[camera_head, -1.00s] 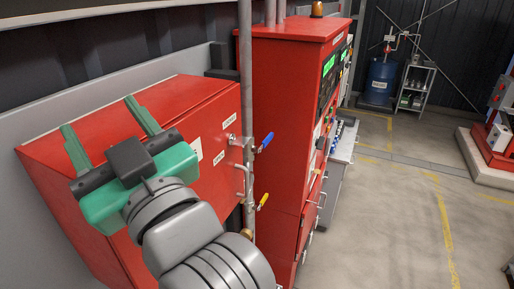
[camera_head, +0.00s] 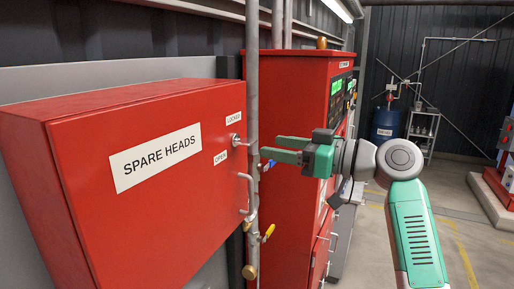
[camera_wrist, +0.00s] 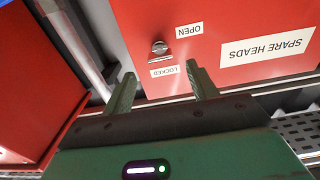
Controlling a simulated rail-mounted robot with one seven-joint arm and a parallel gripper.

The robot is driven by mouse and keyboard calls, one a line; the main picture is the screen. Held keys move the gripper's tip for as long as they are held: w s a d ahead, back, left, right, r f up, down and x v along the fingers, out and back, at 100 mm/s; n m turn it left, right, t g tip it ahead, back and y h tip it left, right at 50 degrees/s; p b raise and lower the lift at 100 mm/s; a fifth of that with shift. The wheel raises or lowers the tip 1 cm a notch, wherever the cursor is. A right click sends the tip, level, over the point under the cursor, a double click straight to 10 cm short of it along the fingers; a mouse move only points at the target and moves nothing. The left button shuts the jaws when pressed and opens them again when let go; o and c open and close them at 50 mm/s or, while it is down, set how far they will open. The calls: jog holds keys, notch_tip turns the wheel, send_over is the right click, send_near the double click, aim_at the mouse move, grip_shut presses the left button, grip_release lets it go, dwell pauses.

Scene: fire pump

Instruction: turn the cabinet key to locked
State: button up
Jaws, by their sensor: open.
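The cabinet key (camera_head: 236,141) is a small silver piece on the front of the red SPARE HEADS cabinet (camera_head: 70,130), near its right edge. The LOCKED label (camera_head: 234,118) is above it and the OPEN label (camera_head: 220,157) below it. In the wrist view the key (camera_wrist: 159,48) lies between the upside-down OPEN label (camera_wrist: 189,30) and LOCKED label (camera_wrist: 164,72). Which label the key points to is too small to tell. My gripper (camera_head: 268,148) is open and empty, to the right of the key and apart from it, fingers toward the cabinet.
A cabinet handle (camera_head: 246,193) sits below the key. A grey vertical pipe (camera_head: 252,80) with a blue-handled valve (camera_head: 268,165) and a yellow-handled valve (camera_head: 268,233) runs beside the cabinet. A tall red control panel (camera_head: 290,85) stands behind my gripper.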

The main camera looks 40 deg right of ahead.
aim_at(254, 143)
jog(key=x, duration=0.5)
jog(key=shift+w, duration=0.2)
jog(key=c, duration=1)
jog(key=shift+p, duration=0.3)
